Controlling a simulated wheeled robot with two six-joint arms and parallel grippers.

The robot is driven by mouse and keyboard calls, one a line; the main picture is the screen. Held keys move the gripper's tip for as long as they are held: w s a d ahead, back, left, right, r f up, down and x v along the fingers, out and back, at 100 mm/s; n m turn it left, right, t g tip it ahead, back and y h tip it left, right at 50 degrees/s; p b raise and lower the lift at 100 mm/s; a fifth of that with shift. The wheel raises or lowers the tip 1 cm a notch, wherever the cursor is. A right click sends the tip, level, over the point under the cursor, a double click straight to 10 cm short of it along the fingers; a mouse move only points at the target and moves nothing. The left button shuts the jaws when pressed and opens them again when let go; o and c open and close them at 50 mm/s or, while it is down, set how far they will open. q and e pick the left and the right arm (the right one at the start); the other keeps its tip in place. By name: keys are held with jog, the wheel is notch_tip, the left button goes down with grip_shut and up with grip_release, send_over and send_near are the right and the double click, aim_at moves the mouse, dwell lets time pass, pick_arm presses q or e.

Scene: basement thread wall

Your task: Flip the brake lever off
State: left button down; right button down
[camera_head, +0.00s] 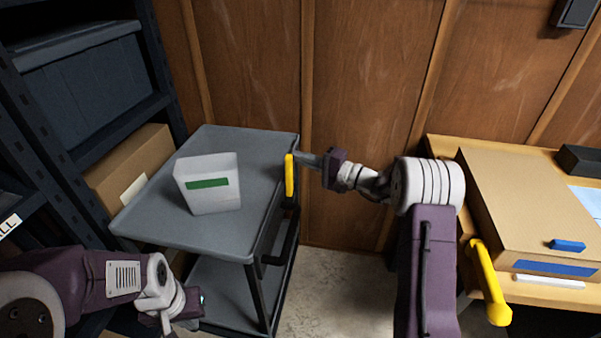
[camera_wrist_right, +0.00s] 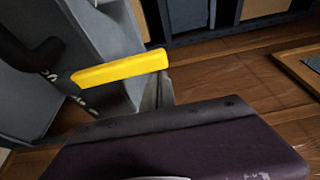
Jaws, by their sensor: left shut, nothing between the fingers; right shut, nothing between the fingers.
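A yellow lever (camera_head: 289,176) stands upright on the right side of a grey cart (camera_head: 170,238), near its top corner by the wall. My right gripper (camera_head: 300,158) is shut and empty, with its fingertips right beside the upper end of the lever. In the right wrist view the lever (camera_wrist_right: 122,68) reaches toward the shut fingers (camera_wrist_right: 163,88); I cannot tell whether they touch. My left gripper (camera_head: 196,300) is low at the lower left, in front of the cart, with its fingers partly hidden.
A white bin with a green label (camera_head: 208,184) stands on the cart top. A dark shelf (camera_head: 85,75) with boxes is at the left. A desk at the right holds a large cardboard box (camera_head: 530,205), and another yellow handle (camera_head: 488,282) is at its front. Floor shows between cart and desk.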

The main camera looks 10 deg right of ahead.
pick_arm(q)
jog(key=shift+s+a+f+b, duration=0.1)
jog(key=shift+s+f+b, duration=0.2)
jog(key=shift+f, duration=0.25)
jog(key=shift+s+a+f+b, duration=0.15)
jog(key=shift+f+b, duration=0.15)
jog(key=shift+f, duration=0.2)
pick_arm(e)
jog(key=shift+s+a+n, duration=0.15)
jog(key=shift+s+n, duration=0.25)
pick_arm(q)
jog(key=shift+d+f, duration=0.1)
pick_arm(e)
jog(key=shift+w, duration=0.1)
